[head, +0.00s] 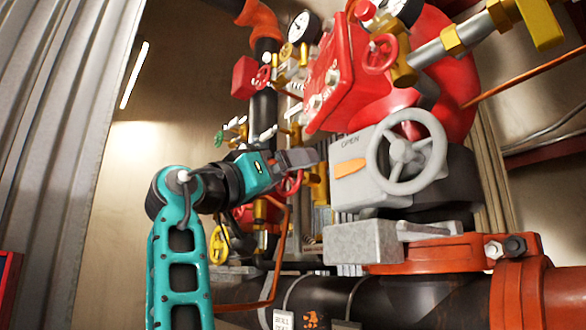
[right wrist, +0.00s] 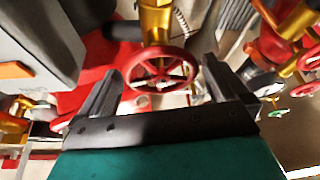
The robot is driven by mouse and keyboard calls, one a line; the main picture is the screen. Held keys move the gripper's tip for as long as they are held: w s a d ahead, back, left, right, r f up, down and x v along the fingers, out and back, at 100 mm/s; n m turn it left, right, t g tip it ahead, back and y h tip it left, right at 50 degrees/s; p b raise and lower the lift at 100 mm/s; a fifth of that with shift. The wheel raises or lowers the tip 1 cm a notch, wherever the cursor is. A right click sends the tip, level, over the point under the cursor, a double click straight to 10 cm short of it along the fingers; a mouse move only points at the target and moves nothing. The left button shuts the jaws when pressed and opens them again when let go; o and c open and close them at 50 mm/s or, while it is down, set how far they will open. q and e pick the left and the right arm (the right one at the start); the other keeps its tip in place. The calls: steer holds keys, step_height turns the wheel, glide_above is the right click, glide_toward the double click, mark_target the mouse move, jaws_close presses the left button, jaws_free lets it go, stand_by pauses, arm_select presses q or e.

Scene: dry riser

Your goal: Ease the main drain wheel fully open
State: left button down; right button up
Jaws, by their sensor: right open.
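A small red handwheel (right wrist: 158,72) on a brass valve stem shows in the right wrist view, framed between the fingers of my right gripper (right wrist: 162,67). The fingers are apart, one on each side of the wheel; I cannot tell whether they touch its rim. In the head view my right gripper (head: 306,158) points right, and part of the red handwheel (head: 291,183) shows just below it, partly hidden. No label on any wheel reads as the main drain. My left gripper is not in view.
A grey gearbox (head: 350,190) marked OPEN, with an orange pointer and large grey wheel (head: 407,152), stands right of my gripper. Red wheels, a yellow wheel (head: 218,245), a green wheel (head: 218,138) and a copper pipe (head: 279,250) crowd nearby. A corrugated wall (head: 60,130) is left.

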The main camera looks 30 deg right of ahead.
steer(key=shift+x, duration=1.1)
steer(key=c, duration=0.8)
steer(key=shift+c, duration=0.2)
steer(key=shift+w+n+t, duration=0.1)
steer(key=shift+n+t, duration=0.2)
steer(key=shift+n, duration=0.3)
steer(key=shift+w+f+n+t+y+p, duration=0.1)
steer(key=shift+n+t+y+p, duration=0.4)
steer(key=shift+n, duration=0.9)
steer(key=shift+n+t+y+p, duration=0.35)
steer(key=shift+n+t+p, duration=0.3)
steer(key=shift+n, duration=0.75)
steer(key=shift+w+n+t+y+p, duration=0.1)
steer(key=shift+n+t+y+p, duration=0.4)
steer(key=shift+n, duration=0.9)
